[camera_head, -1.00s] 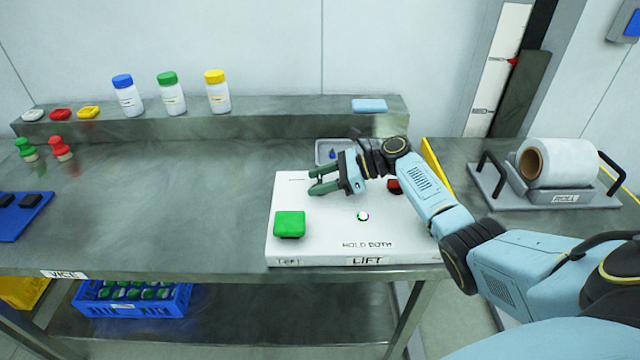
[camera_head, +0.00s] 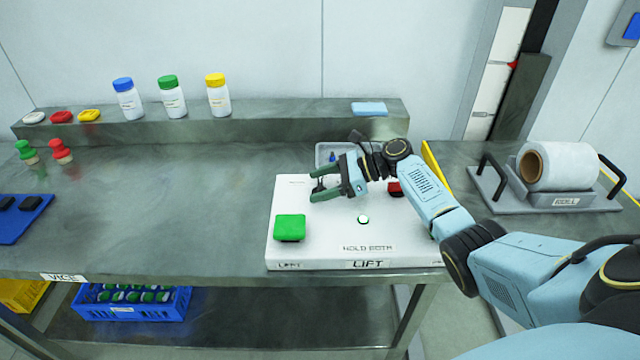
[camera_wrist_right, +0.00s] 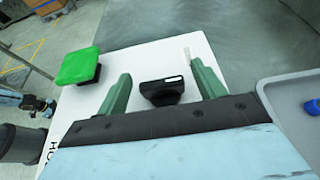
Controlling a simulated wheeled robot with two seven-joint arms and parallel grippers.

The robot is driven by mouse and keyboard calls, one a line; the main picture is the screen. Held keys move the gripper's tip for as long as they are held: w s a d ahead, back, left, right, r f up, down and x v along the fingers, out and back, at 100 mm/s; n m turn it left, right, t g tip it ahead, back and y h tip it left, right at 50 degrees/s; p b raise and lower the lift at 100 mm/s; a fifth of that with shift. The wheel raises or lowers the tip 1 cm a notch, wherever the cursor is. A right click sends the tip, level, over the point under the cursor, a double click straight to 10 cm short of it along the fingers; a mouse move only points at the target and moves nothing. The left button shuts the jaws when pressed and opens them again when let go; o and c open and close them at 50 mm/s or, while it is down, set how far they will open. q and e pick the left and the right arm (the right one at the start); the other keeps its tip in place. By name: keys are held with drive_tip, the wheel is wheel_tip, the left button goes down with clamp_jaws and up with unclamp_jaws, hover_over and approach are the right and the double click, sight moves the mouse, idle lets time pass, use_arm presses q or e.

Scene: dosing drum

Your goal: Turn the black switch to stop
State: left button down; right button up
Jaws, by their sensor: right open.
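The black switch (camera_wrist_right: 163,90) sits on the white panel (camera_head: 390,232) and shows in the right wrist view as a dark knob with a pale mark on its top. My right gripper (camera_head: 315,185) is open over the back left of the panel. In the right wrist view its green fingers (camera_wrist_right: 161,76) stand on either side of the switch, with a gap on each side. In the head view only a small dark part of the switch shows between the fingers. The stop marking cannot be read.
The panel also carries a green button (camera_head: 290,228), a red button (camera_head: 395,188) partly behind my arm, and a small round light (camera_head: 363,220). A grey tray (camera_head: 325,149) lies behind the panel.

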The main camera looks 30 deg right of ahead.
drive_tip(key=v, duration=1.3)
drive_tip(key=shift+p, duration=0.4)
